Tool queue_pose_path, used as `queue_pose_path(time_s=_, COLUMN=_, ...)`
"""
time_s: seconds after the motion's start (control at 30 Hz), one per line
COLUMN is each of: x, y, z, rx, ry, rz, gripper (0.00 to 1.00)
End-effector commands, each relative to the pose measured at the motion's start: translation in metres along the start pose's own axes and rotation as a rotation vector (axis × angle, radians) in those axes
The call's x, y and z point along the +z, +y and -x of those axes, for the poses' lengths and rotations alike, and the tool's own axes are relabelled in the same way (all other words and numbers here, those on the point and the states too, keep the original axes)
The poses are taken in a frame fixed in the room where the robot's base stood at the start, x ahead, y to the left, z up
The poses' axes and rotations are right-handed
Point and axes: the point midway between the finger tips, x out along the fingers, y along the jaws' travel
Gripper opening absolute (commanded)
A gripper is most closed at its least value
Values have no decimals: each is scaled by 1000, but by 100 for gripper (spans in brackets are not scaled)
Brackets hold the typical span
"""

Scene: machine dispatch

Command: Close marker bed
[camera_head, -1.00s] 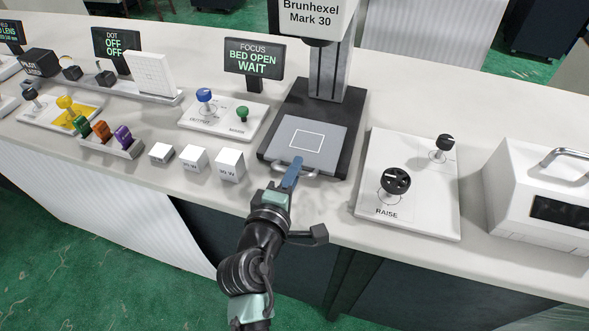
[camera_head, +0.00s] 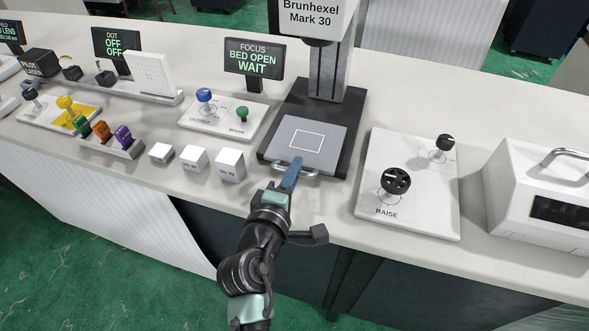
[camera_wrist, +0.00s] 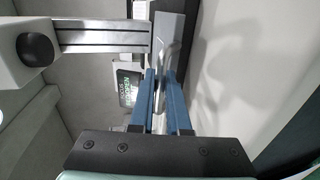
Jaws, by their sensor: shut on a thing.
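The marker bed (camera_head: 318,154) is a grey plate with a white rectangle outlined on it, on the black base (camera_head: 346,125) of the Brunhexel Mark 30 machine. A silver bar handle (camera_head: 308,173) runs along its front edge. My gripper (camera_head: 294,168) is at this handle, with its blue fingers pointing toward the machine. In the wrist view my two blue fingers (camera_wrist: 162,98) are shut on the handle, which passes between them. The focus screen (camera_head: 254,58) reads "BED OPEN WAIT".
Right of the bed is a white panel (camera_head: 430,165) with black knobs, marked RAISE. Left are several white cubes (camera_head: 194,160) and a panel (camera_head: 215,125) with blue and green knobs. A white case (camera_head: 530,185) stands far right. The counter's front edge runs under my arm.

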Motion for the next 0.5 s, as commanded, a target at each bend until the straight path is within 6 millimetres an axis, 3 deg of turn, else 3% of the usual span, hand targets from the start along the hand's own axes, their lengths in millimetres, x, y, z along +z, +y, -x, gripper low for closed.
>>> queue_pose_path(time_s=0.37, x=0, y=0, z=0, rx=-1, ry=0, rz=0, gripper=0)
queue_pose_path(time_s=0.5, x=-1, y=2, z=-10, rx=2, ry=1, rz=2, gripper=0)
